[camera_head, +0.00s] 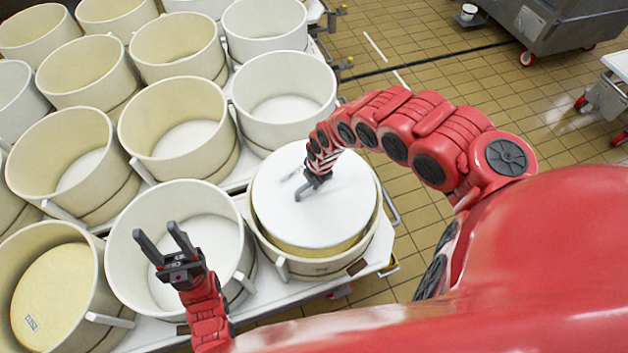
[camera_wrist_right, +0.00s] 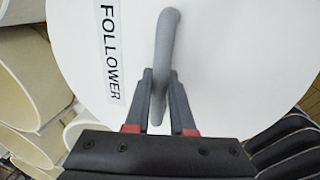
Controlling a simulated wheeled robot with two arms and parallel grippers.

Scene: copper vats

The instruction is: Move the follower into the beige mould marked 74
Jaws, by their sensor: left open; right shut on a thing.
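The follower (camera_head: 315,212) is a white round disc with a grey bar handle. Its FOLLOWER label shows in the right wrist view (camera_wrist_right: 110,52). My right gripper (camera_head: 312,186) is shut on the handle. The disc overlaps the mouth of the front right mould (camera_head: 318,268) and hides much of its rim; a yellowish surface shows below the disc's near edge. I cannot tell how high the disc is above it. A beige mould (camera_head: 100,270) at the bottom left has a small label inside, unreadable here. No 74 is legible. My left gripper (camera_head: 157,231) is open and empty over the front middle mould.
The front middle mould (camera_head: 228,203) is whitish and looks empty. Several beige and white moulds stand in rows behind on white carts (camera_head: 255,312). Tiled floor (camera_head: 420,255) is open to the right. A grey wheeled vat (camera_head: 560,25) stands at the top right.

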